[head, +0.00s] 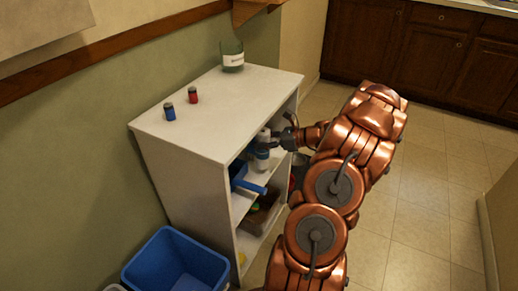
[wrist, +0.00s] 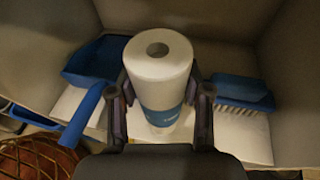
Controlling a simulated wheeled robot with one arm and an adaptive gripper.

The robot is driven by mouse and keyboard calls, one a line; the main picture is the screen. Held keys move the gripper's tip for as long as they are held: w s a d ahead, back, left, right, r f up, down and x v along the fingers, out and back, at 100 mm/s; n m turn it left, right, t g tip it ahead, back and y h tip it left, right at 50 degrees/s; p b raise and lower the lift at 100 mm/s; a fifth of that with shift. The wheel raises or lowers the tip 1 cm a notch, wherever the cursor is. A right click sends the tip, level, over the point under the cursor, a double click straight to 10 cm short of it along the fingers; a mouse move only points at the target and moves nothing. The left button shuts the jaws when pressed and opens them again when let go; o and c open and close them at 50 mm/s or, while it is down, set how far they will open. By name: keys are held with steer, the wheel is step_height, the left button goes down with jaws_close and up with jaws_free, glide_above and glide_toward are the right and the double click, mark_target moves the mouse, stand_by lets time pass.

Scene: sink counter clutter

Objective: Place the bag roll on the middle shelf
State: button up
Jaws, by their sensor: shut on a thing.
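The bag roll (wrist: 158,65) is a white upright cylinder with a hollow core and a blue band. My gripper (wrist: 160,100) is shut on it, one finger on each side. In the head view the roll (head: 262,157) is inside the open front of the white shelf unit, with my gripper (head: 277,141) reaching in from the right. The middle shelf (wrist: 245,133) shows as a pale board below the roll. I cannot tell whether the roll's base touches it.
A blue dustpan (wrist: 95,62) lies left of the roll and a blue brush (wrist: 240,90) lies right, both close. A basket (head: 262,214) sits on the lower shelf. Two small cans and a green jar (head: 232,57) stand on top. A blue bin (head: 176,263) stands on the floor.

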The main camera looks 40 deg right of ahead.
steer(key=shift+w+a, duration=0.15)
steer(key=shift+w, duration=0.15)
steer(key=shift+w+a+f+b, duration=0.15)
steer(key=shift+f+b, duration=0.15)
steer(key=shift+f, duration=0.6)
steer(key=shift+w+a+f+b, duration=0.15)
steer(key=shift+f+b, duration=0.15)
steer(key=shift+f, duration=0.55)
steer(key=shift+d+f, duration=0.1)
steer(key=shift+f, duration=0.05)
steer(key=o, duration=1.3)
steer(key=shift+c, duration=0.2)
